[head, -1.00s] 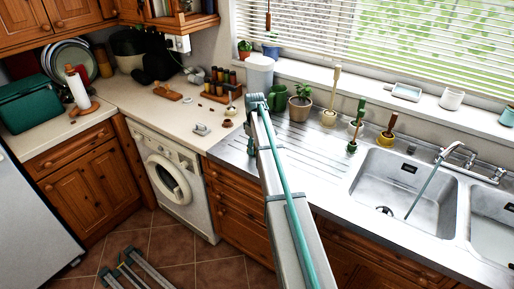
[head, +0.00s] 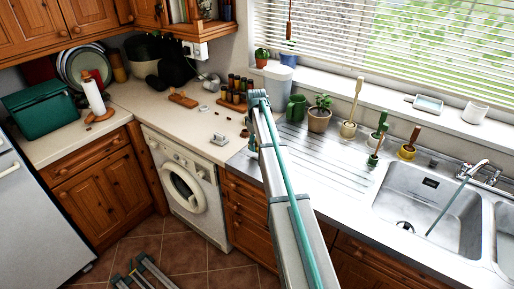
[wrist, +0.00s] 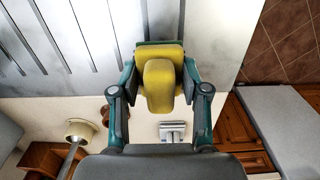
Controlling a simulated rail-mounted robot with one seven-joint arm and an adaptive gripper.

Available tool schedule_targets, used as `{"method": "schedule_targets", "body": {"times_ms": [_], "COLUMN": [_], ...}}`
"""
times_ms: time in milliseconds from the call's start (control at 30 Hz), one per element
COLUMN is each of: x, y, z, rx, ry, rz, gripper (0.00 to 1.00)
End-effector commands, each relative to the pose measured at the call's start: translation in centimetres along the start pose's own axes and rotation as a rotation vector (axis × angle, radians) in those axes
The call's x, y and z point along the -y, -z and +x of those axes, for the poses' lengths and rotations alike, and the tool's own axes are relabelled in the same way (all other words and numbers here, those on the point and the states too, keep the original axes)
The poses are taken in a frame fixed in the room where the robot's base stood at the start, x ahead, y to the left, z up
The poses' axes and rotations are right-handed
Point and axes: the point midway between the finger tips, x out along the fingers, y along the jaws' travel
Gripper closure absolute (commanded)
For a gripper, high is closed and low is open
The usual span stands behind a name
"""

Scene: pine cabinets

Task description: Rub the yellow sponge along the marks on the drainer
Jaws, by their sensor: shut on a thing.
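In the wrist view my gripper (wrist: 160,72) is shut on the yellow sponge (wrist: 160,85), a block with a rounded raised part. The steel drainer (wrist: 220,40) lies beneath and beyond the sponge, near the drainer's edge with the cream worktop. I cannot tell whether the sponge touches the drainer. Dark lines run along the drainer to the left of the sponge; I cannot tell marks from grooves. In the head view the drainer (head: 335,172) shows its grooves left of the sink, partly hidden by my arm. The gripper and sponge are hidden there.
The sink (head: 435,210) with its tap is right of the drainer. A green mug (head: 296,108), a potted plant (head: 319,115) and several brushes in pots stand along the drainer's back. A small metal item (head: 219,139) lies on the worktop. The drainer's middle is clear.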

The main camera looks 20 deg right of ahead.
Motion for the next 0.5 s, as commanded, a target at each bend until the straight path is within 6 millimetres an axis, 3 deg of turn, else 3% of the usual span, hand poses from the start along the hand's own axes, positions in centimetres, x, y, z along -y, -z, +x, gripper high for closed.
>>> {"method": "schedule_targets", "body": {"times_ms": [233,500], "x": [0.2,0.3], "y": [0.3,0.3], "z": [-3.6,-4.3], "rx": [-0.001,0.0], "ry": [-0.001,0.0], "rz": [-0.004,-0.005], "gripper": [1.0,1.0]}}
